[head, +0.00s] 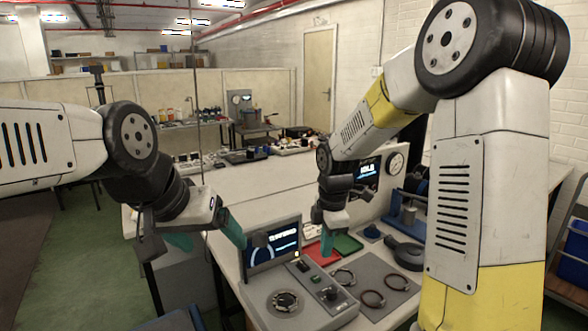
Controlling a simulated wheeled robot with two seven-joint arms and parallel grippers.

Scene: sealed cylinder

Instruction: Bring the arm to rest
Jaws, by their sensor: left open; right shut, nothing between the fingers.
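My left gripper (207,238) hangs at the left front of the workbench, its two teal fingers spread wide and nothing between them. It is left of a tilted display unit (272,246). My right gripper (326,242) points down over the bench, above or just behind a red tray (322,254). Its teal fingertips are together with nothing seen in them. I cannot tell whether they touch the tray. My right arm's upper links fill the right side of the view.
A green tray (347,245), rings on a grey mat (372,298), a dark round tool (404,252) and a blue-framed apparatus (408,207) crowd the bench near my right arm. The white bench top (240,185) behind the display is largely clear.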

